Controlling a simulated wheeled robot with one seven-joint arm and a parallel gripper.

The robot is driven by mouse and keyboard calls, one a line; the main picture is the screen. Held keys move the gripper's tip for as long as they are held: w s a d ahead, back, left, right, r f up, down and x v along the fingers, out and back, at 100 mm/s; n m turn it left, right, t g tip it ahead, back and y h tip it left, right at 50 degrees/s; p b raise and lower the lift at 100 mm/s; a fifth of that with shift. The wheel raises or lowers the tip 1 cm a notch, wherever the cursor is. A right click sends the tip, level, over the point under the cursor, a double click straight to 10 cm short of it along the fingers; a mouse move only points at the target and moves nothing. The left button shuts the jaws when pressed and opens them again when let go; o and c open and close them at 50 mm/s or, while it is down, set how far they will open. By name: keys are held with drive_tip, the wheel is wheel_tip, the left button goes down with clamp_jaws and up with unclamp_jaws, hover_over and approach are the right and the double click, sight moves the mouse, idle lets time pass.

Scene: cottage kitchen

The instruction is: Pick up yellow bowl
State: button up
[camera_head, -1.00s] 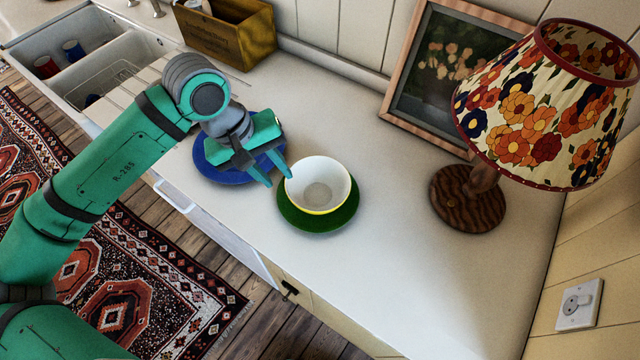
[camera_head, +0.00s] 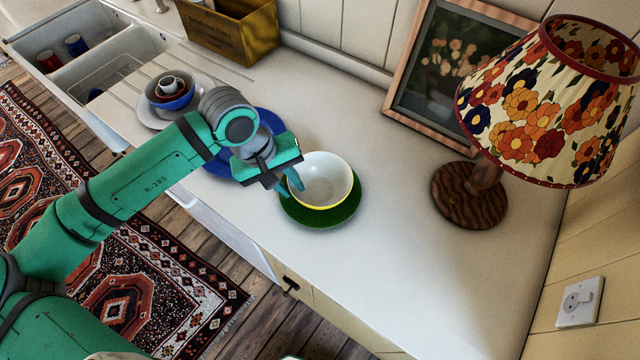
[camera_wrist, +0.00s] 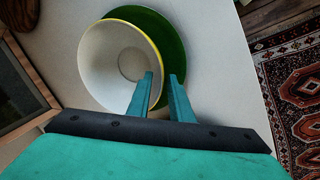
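The yellow bowl (camera_head: 325,178) is white inside, with a yellow rim and underside. It sits upright on a green plate (camera_head: 335,218) on the counter. My gripper (camera_head: 289,184) is at the bowl's left edge, pointing down. In the wrist view, the bowl (camera_wrist: 100,60) shows my gripper (camera_wrist: 161,76) with one finger over its inside and the other outside, above the green plate (camera_wrist: 172,38). The rim lies between the fingers, and a gap shows between them. Whether either finger touches the rim is unclear.
A blue plate (camera_head: 222,168) lies left of the green plate, partly hidden by my arm. Stacked bowls (camera_head: 170,92) stand farther left by the sink. A flowered lamp (camera_head: 470,197) and a framed picture (camera_head: 440,70) stand to the right. The front right counter is clear.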

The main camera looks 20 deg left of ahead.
clamp_jaws()
